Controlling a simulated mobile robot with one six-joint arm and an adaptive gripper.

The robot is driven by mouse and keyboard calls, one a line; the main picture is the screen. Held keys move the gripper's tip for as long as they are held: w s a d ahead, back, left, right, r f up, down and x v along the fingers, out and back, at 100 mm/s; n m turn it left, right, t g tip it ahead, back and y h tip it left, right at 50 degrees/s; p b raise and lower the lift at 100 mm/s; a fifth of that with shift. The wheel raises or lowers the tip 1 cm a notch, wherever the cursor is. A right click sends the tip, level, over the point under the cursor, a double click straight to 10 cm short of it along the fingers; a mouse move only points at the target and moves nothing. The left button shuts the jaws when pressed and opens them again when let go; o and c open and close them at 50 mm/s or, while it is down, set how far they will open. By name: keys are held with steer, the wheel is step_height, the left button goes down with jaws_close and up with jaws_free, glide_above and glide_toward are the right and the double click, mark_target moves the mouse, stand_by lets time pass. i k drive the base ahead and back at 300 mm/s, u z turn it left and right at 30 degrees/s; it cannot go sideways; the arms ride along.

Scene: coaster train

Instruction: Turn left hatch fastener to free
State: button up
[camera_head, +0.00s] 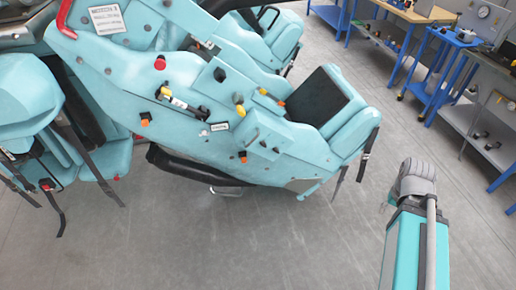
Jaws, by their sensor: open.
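The teal coaster car (190,75) fills the left and middle of the head view, its side towards me. A raised teal hatch-like box (262,132) stands on that side, below the seat. Small dark fittings (270,147) show on its face; I cannot tell which is the left hatch fastener or how it is turned. A yellow knob (240,110) sits at its upper left and an orange knob (243,157) below it. My arm, teal with a grey ribbed part, rises at the lower right, apart from the car. My gripper's fingers are not visible.
A seat with a black pad (317,97) and a hanging strap (367,150) juts out at the car's right end. Blue-legged workbenches (436,80) line the upper right. The grey floor (270,235) between the car and my arm is clear.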

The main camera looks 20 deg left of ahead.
mark_target(257, 127)
steer(key=u, duration=0.05)
steer(key=k, duration=1.4)
steer(key=u, duration=1.15)
steer(key=i, duration=1.05)
